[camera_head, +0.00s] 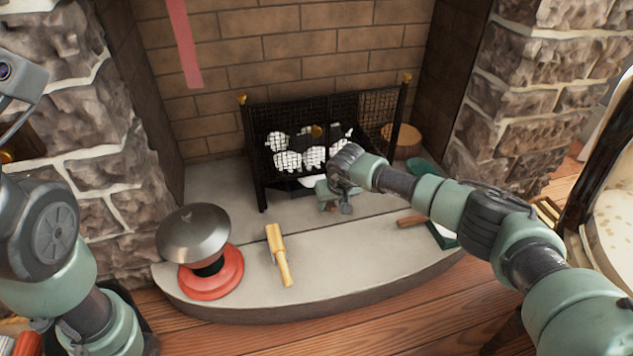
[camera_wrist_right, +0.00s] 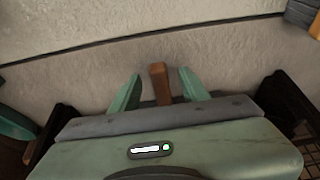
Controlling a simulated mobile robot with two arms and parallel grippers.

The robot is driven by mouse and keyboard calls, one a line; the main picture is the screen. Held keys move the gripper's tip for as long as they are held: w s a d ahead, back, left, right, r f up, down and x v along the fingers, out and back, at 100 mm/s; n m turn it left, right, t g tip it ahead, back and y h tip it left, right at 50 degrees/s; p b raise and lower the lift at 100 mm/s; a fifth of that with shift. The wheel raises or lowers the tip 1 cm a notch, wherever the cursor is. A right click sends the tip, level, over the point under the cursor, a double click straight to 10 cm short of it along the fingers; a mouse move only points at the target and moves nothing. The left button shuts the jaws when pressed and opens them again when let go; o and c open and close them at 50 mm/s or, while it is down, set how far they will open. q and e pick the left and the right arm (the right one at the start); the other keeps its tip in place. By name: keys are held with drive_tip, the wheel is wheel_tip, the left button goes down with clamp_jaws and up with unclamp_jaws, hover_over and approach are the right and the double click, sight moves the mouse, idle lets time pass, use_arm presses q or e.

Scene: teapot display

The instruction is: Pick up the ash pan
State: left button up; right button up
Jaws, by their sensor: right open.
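The ash pan shows in the head view as a dark shape (camera_head: 285,186) under the front of the black fire grate, mostly hidden by the grate and my right arm. A short wooden handle (camera_wrist_right: 160,83), seemingly the pan's, shows in the right wrist view. My right gripper (camera_head: 334,203) is low over the hearth slab in front of the grate. In the wrist view its two green fingers (camera_wrist_right: 160,93) are open, one on each side of the handle, with gaps to both. The left arm is at the left edge; its fingers do not show.
The black mesh grate (camera_head: 325,122) holds white lumps just behind the right gripper. On the hearth (camera_head: 345,258) are a red-based stand with a metal dome (camera_head: 193,234), a wooden-handled brush (camera_head: 277,255) and a green item (camera_head: 443,236). The hearth's front middle is clear.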

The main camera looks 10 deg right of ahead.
drive_tip(key=shift+w+f, duration=0.1)
drive_tip(key=shift+f, duration=0.1)
clamp_jaws()
idle(1.3)
